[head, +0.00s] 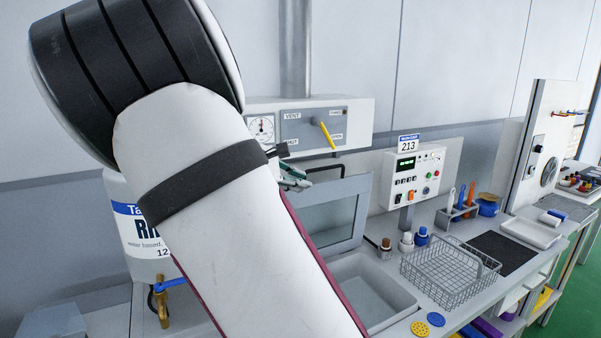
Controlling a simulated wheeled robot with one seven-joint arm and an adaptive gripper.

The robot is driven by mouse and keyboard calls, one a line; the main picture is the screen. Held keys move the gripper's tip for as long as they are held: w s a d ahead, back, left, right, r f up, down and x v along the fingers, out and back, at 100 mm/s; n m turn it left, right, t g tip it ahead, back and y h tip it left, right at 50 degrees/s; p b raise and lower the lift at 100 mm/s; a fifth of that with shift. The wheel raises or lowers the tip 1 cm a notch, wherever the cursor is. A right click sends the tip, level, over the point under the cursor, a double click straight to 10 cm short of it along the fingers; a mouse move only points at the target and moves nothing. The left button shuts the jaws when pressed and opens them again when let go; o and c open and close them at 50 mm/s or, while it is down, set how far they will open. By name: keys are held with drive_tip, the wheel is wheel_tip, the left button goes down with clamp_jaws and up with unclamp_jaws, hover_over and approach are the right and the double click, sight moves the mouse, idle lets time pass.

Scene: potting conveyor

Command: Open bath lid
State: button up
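The bath lid (359,216) is a grey-framed panel with a window, standing steeply raised at the back of the bath. A dark bar like a handle (342,168) shows at its top edge. The bath (408,300) is a grey rectangular basin in the bench, with its inside visible below the lid. My gripper (294,179) is near the lid's upper left corner, mostly hidden behind my arm. Only part of its fingers shows. I cannot tell whether it touches the lid or how far its fingers are apart. My arm hides the lid's left part and the bath's left side.
A vent box (360,115) with a yellow lever (327,134) hangs behind the lid. Right of the bath are a control box (425,162), several small bottles, a wire basket (448,276) and a dark mat (503,249). A labelled container (137,236) with a brass tap (162,305) is left.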

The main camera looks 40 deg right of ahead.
sight(321, 168)
drive_tip(key=w+r+n+h, duration=0.2)
drive_tip(key=w+r, duration=0.1)
drive_tip(key=w, duration=0.1)
drive_tip(key=x, duration=1.4)
drive_tip(key=shift+s+r, duration=0.1)
drive_tip(key=shift+c, duration=0.5)
clamp_jaws()
